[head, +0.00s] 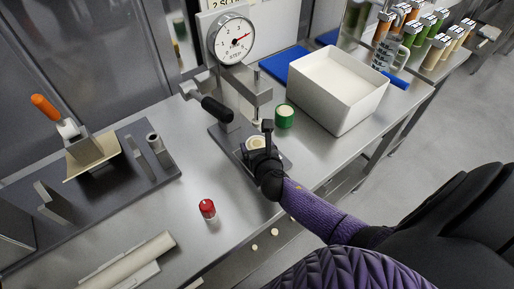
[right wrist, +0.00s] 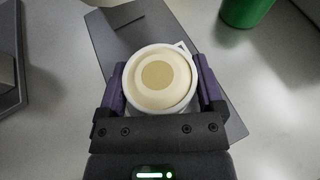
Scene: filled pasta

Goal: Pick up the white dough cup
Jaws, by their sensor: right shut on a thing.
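The white dough cup (right wrist: 129,61) is a round white cup with a small spout or tab on its rim. Pale dough (right wrist: 156,73) with a darker round centre fills it. My right gripper (right wrist: 160,92) is shut on the cup, with a finger on each side of it. In the head view the right gripper (head: 262,155) and the cup (head: 256,142) are at the press base, below the lever and gauge. I cannot tell whether the cup touches the base plate. My left gripper is out of view.
The press with its dial gauge (head: 232,40) and black lever handle (head: 217,109) stands close by. A green cup (head: 284,119) and a white bin (head: 338,90) are to the right. A red-topped item (head: 207,208) stands on bare counter. A grey fixture (head: 120,170) is at left.

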